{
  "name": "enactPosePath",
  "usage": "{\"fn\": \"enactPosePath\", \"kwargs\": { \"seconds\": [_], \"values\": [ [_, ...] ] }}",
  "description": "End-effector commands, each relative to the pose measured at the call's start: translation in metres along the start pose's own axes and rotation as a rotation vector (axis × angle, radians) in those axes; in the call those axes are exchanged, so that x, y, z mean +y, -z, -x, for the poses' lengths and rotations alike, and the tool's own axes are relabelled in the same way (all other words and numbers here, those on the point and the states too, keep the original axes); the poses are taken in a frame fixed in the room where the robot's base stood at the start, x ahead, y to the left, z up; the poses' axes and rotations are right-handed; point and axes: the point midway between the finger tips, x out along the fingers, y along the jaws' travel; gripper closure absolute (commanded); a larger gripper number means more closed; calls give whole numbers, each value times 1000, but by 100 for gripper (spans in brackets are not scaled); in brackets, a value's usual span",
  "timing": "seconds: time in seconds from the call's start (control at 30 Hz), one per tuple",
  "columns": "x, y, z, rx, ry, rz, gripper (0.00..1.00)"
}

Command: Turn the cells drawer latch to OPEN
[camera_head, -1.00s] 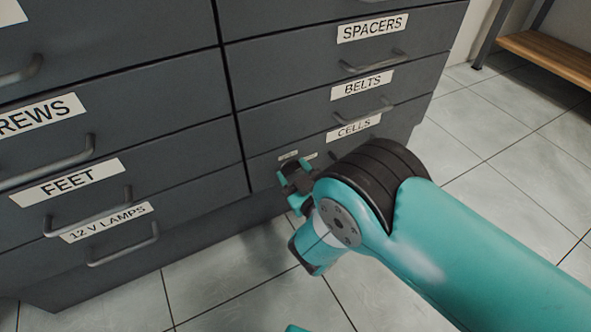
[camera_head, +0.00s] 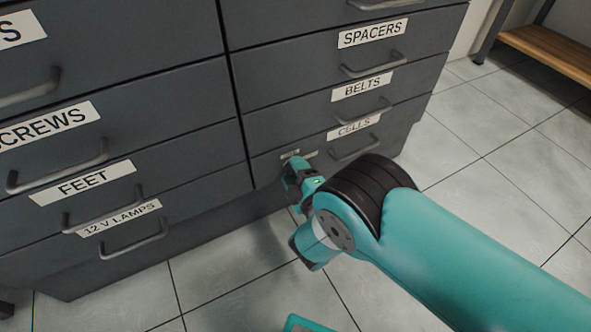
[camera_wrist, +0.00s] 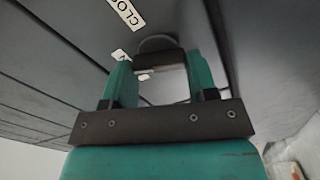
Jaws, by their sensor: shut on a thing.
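The CELLS drawer (camera_head: 265,168) is the low drawer in the right column, and it looks shut. My gripper (camera_head: 289,172) is at its left end, against the small latch, which it hides in the head view. In the wrist view, my gripper (camera_wrist: 158,66) has its teal fingers on both sides of the latch (camera_wrist: 158,60), a dark bar on a round grey base. It is shut on the bar. A label starting "CLO" (camera_wrist: 126,12) shows above left of the latch. A second small label (camera_wrist: 121,54) is partly hidden by the left finger. I cannot tell the latch's exact angle.
The CELLS handle (camera_head: 355,148) is right of my gripper, close to my wrist. BELTS (camera_head: 361,87) and SPACERS (camera_head: 373,33) labels mark drawers above. A left column holds the FEET (camera_head: 83,183) and 12 V LAMPS drawers. Tiled floor (camera_head: 232,275) is open in front.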

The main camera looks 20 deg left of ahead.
Motion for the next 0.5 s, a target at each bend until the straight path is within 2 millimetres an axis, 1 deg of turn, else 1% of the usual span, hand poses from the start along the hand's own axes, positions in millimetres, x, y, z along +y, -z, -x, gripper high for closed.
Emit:
{"fn": "enactPosePath", "kwargs": {
  "seconds": [0.23,0.5],
  "values": [
    [-3,-1,1,-1,4,194,71],
    [-4,-1,1,-2,4,329,71]
  ]
}}
